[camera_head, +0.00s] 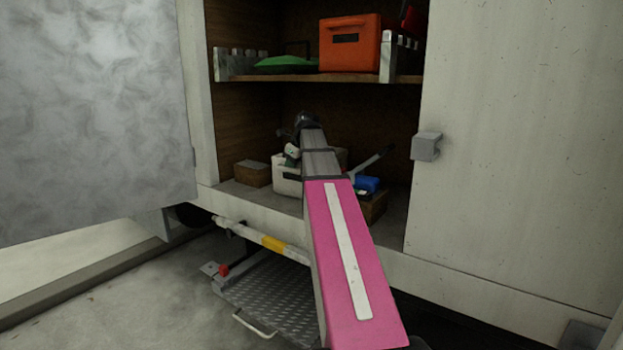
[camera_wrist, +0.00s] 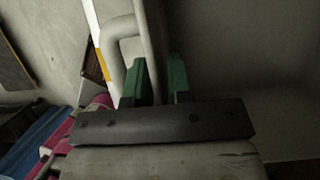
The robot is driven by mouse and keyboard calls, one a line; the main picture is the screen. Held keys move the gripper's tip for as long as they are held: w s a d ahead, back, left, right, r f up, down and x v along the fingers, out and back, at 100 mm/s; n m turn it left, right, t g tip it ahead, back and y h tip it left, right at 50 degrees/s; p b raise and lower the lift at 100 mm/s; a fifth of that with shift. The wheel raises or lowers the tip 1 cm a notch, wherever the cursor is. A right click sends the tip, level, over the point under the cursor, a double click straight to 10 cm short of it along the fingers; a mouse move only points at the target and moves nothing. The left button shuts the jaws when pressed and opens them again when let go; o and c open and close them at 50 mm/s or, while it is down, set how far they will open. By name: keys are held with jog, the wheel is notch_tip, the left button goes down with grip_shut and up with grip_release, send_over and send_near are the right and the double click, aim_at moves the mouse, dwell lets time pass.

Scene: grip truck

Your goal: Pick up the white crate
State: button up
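The white crate (camera_head: 287,182) stands on the cabinet's lower floor, partly hidden behind my arm. In the wrist view, a pale wall with a handle opening (camera_wrist: 151,25), which looks like the crate's, runs down to my green fingers. My gripper (camera_wrist: 160,68) points down at this wall, one finger by the handle and the other on its right side. In the head view, my gripper (camera_head: 291,157) is small and partly hidden at the crate's top.
A brown box (camera_head: 253,173) stands left of the crate. A blue item (camera_head: 367,183) lies on another brown box (camera_head: 374,208) to its right. The shelf (camera_head: 300,79) above holds an orange case (camera_head: 350,43). Cabinet side walls and the open door (camera_head: 90,110) bound the space.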

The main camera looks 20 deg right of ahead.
grip_shut()
dwell(1.3)
